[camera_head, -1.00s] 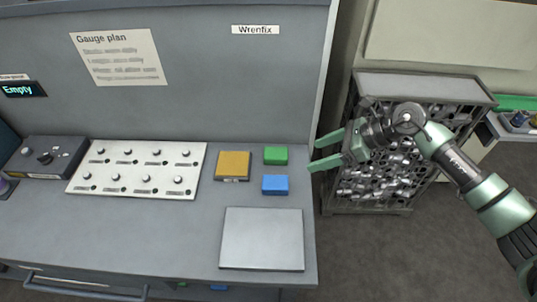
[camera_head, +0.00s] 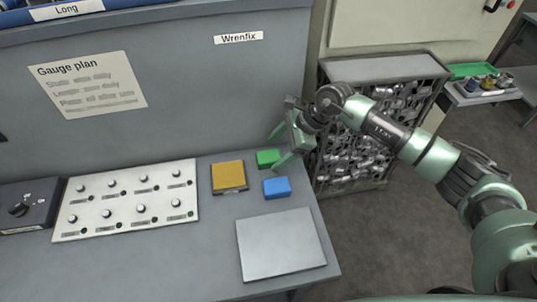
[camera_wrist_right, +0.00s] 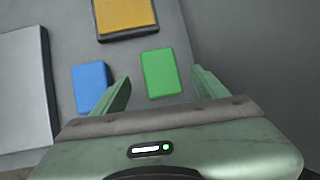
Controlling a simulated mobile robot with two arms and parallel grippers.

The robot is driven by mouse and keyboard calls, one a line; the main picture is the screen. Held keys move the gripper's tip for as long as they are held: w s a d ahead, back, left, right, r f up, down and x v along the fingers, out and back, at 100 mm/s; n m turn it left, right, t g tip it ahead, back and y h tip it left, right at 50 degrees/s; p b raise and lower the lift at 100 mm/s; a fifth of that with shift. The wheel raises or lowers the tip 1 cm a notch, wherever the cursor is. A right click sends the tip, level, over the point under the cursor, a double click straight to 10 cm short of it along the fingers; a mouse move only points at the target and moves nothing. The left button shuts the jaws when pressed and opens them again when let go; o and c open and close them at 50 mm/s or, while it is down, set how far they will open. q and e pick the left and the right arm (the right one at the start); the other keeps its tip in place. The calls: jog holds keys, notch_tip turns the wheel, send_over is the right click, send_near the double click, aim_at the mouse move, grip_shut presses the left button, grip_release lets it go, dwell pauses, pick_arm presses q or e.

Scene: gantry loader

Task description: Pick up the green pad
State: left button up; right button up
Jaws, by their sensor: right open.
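The green pad (camera_head: 268,158) lies on the grey bench near its right edge, close to the back panel. It also shows in the right wrist view (camera_wrist_right: 160,73), just ahead of and between the fingers. My right gripper (camera_head: 277,152) is open and empty, its fingers pointing at the pad from the right. In the wrist view the right gripper (camera_wrist_right: 163,92) has one finger between the blue and green pads and the other past the green pad's right side. I cannot tell its exact height above the bench. My left gripper is not in view.
A blue pad (camera_head: 277,188) lies just in front of the green one, and a yellow pad (camera_head: 229,176) to its left. A silver plate (camera_head: 281,244) and a white knob panel (camera_head: 126,200) lie on the bench. A wire bin of metal parts (camera_head: 354,158) stands to the right.

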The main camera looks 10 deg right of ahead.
aim_at(272, 156)
jog(key=shift+w+a+f, duration=0.15)
jog(key=shift+a+f, duration=0.35)
jog(key=shift+a, duration=0.05)
jog(key=shift+a+f, duration=0.15)
jog(key=shift+f, duration=0.2)
jog(key=shift+w+f, duration=0.1)
jog(key=shift+f, duration=0.05)
jog(key=c, duration=1.4)
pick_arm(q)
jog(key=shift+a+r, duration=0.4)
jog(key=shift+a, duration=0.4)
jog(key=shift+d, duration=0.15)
